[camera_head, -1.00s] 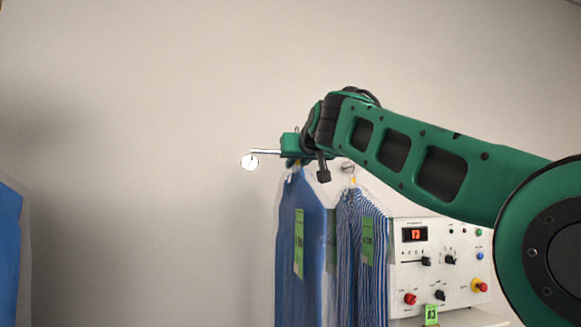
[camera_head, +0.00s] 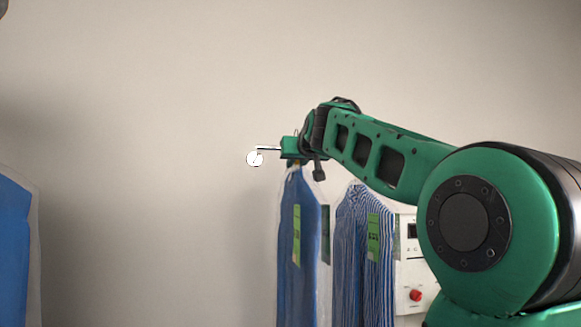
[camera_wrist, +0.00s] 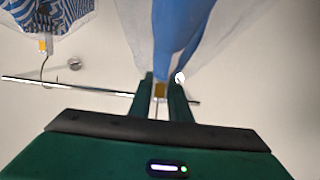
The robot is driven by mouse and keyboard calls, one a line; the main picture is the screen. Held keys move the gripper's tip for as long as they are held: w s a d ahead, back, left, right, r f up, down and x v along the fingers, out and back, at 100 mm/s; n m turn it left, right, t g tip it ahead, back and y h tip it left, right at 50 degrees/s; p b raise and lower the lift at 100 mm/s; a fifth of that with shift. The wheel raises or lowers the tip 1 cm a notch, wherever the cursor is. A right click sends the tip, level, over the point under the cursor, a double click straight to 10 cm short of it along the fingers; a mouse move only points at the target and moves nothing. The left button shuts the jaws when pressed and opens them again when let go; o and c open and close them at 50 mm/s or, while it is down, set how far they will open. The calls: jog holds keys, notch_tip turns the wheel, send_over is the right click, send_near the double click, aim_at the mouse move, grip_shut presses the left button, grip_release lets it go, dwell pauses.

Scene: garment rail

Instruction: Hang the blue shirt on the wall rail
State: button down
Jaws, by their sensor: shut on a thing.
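The blue shirt (camera_head: 298,235), in a clear cover with a green tag, hangs upright below my gripper (camera_head: 293,162). In the wrist view my gripper (camera_wrist: 162,84) is shut on the hanger neck by a small orange piece, with the blue shirt (camera_wrist: 172,35) beyond the fingertips. The wall rail (camera_head: 267,149) shows as a thin rod with a round white end, just left of my gripper. In the wrist view the rail (camera_wrist: 90,89) runs across behind the fingers. I cannot tell whether the hook is over the rail.
A blue-and-white striped shirt (camera_head: 365,255) hangs just right of the blue shirt. Its hook is close to the rail in the wrist view. A white control panel (camera_head: 412,270) stands behind my arm. Another blue garment (camera_head: 14,255) is at the left edge. The wall between is bare.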

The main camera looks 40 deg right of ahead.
jog(key=shift+r+x, duration=0.2)
jog(key=shift+x, duration=1.2)
jog(key=shift+r+x, duration=0.25)
jog(key=shift+x, duration=1.15)
jog(key=shift+w+d+r, duration=0.1)
jog(key=shift+w+d, duration=0.05)
jog(key=shift+d, duration=0.1)
jog(key=shift+r+x, duration=0.2)
jog(key=shift+x, duration=0.95)
jog(key=shift+r+x, duration=0.15)
jog(key=shift+x, duration=1)
jog(key=shift+w, duration=0.1)
jog(key=shift+f, duration=1.35)
jog(key=c, duration=1.6)
grip_release()
jog(key=shift+o, duration=0.2)
